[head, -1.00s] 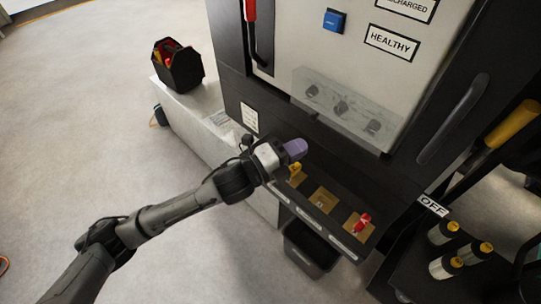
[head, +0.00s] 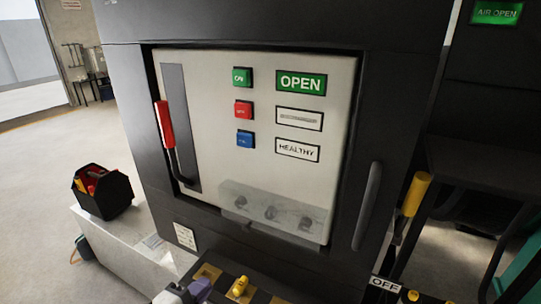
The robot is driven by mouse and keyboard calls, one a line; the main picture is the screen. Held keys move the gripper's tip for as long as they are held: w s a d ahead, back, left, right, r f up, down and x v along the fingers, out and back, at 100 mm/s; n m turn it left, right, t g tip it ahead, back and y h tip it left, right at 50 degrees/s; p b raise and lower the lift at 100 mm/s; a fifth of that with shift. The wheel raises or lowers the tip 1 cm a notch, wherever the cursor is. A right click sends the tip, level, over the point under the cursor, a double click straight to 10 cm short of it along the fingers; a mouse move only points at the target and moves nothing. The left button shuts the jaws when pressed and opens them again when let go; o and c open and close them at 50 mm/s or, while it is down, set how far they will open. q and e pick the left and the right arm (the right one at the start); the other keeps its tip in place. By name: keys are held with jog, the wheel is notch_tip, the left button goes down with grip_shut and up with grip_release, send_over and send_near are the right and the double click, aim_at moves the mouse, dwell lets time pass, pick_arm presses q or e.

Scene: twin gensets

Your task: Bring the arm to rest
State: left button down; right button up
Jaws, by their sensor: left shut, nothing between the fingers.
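My left gripper (head: 195,291) shows at the bottom edge, by the key shelf below the cabinet panel. Its purple-grey fingertips are shut and hold nothing. Most of my left arm is below the picture. A yellow key or knob (head: 240,287) stands on the shelf just right of the fingertips, with a visible gap. My right gripper is not in view.
The cabinet's pale panel (head: 215,85) carries a red-gripped lever (head: 165,124), green, red and blue buttons and a green OPEN sign (head: 301,83). A black toolbox (head: 104,194) stands on a pale ledge at left. A yellow-gripped lever (head: 416,194) stands at right.

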pick_arm(q)
jog(key=s+a+f+n+g+y, duration=0.15)
jog(key=s+a+n+y, duration=0.5)
jog(key=n, duration=0.65)
jog(key=s+f+n+g+y, duration=0.1)
jog(key=s+f+n+g, duration=0.3)
jog(key=s+f, duration=0.8)
jog(key=s+f+n+g, duration=0.1)
jog(key=s+f+g, duration=0.65)
jog(key=s, duration=0.65)
notch_tip(320, 180, up, 24)
jog(key=t+p, duration=0.1)
jog(key=p, duration=2.5)
jog(key=shift+w+d+r+t+p, duration=0.15)
jog(key=shift+w+d+t+p, duration=0.15)
jog(key=shift+w+t+p, duration=0.1)
